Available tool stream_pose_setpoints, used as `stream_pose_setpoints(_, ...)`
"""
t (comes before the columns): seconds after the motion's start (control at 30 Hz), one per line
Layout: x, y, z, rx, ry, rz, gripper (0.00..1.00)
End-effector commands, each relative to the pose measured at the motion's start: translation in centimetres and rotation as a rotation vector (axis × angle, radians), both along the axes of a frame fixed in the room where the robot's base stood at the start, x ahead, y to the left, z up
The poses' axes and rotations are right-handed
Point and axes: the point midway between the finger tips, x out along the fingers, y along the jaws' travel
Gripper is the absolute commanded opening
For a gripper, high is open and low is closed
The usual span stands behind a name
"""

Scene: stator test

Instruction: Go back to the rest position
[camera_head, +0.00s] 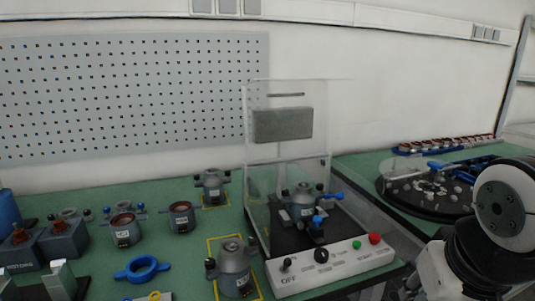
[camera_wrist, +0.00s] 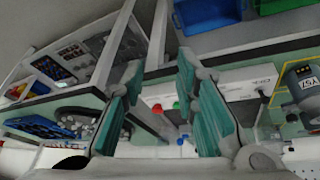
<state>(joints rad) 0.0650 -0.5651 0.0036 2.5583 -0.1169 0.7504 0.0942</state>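My gripper (camera_wrist: 160,85) shows in the wrist view with its two teal-padded fingers spread apart. No object sits between them. My arm fills the right edge of the head view, and the fingers cannot be made out there. The test station (camera_head: 327,256) stands right of centre in the head view, with a clear shield and a front control panel. A grey stator (camera_head: 303,203) with blue clamp parts sits inside it. Another grey stator (camera_head: 234,268) stands in a yellow-outlined square left of the panel. A stator (camera_wrist: 303,85) also shows at the wrist view's right edge.
Several stators and a blue ring (camera_head: 142,269) lie on the green bench to the left. A round dark turntable (camera_head: 430,190) with small parts stands at the right, near my arm. Blue (camera_wrist: 207,12) and green bins show at the top of the wrist view.

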Motion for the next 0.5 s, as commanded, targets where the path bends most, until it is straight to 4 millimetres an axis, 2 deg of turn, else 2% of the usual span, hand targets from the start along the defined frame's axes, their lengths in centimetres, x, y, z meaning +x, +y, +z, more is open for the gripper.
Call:
stream_pose_setpoints(0.1, -3.9, 0.9, 0.3, 0.022, 0.093, 0.016, 0.28)
stream_pose_setpoints(0.4, -11.8, 2.9, 0.9, 0.081, 0.285, 0.070, 0.28)
stream_pose_setpoints(0.43, -12.6, 3.1, 1.0, 0.086, 0.302, 0.076, 0.28)
stream_pose_setpoints(0.5, -12.4, 3.0, 2.3, 0.084, 0.290, 0.075, 0.28)
